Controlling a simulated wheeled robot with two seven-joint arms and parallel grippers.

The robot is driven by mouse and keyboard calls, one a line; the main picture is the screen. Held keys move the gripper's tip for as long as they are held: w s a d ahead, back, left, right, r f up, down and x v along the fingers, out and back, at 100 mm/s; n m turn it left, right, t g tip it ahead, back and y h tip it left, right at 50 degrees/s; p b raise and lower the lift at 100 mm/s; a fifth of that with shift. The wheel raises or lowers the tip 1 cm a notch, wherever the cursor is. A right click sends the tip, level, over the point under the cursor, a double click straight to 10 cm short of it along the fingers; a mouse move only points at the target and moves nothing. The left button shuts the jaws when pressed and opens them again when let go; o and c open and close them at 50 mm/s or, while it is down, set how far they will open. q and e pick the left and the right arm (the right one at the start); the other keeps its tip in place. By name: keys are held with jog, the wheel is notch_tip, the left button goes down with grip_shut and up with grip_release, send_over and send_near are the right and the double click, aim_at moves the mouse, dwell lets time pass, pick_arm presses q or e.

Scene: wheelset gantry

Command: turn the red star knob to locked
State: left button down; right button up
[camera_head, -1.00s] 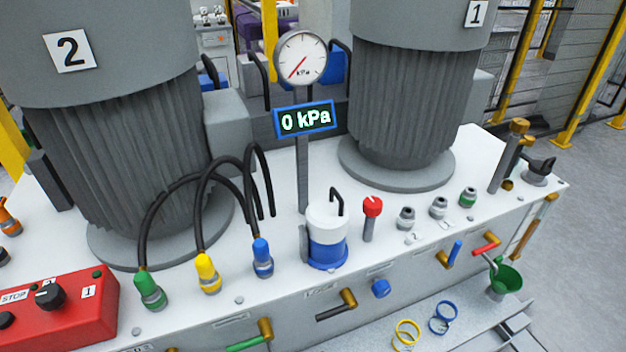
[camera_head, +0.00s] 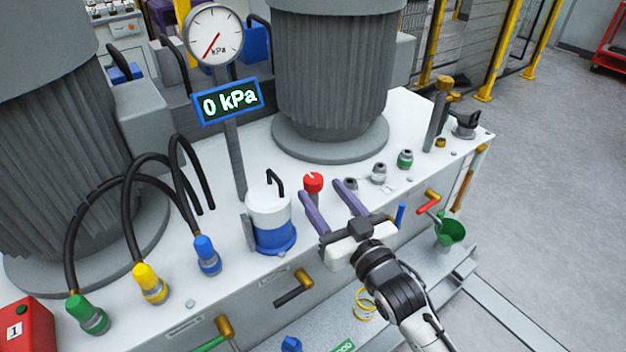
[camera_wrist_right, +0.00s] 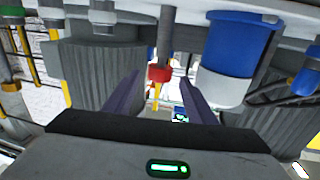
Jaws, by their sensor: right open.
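The red star knob (camera_head: 313,182) sits on a short grey stem on the white bench top, right of the blue-and-white canister. In the right wrist view the red knob (camera_wrist_right: 160,74) appears upside down, between the fingertips in the picture. My right gripper (camera_head: 321,190) is open and empty, its two purple fingers pointing at the knob from the front. In the head view the stem shows between the fingertips. I cannot tell how far the knob reaches between them. No contact is visible. My left gripper is not in view.
The blue-and-white canister (camera_head: 272,235) stands close left of the fingers. Several grey and green fittings (camera_head: 379,172) lie to the right. A gauge (camera_head: 213,35) and a 0 kPa display (camera_head: 229,100) stand behind. Yellow, green and blue hose plugs (camera_head: 149,284) are at left.

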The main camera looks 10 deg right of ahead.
aim_at(318, 187)
jog(key=x, duration=0.5)
jog(key=shift+w, duration=0.15)
jog(key=c, duration=1)
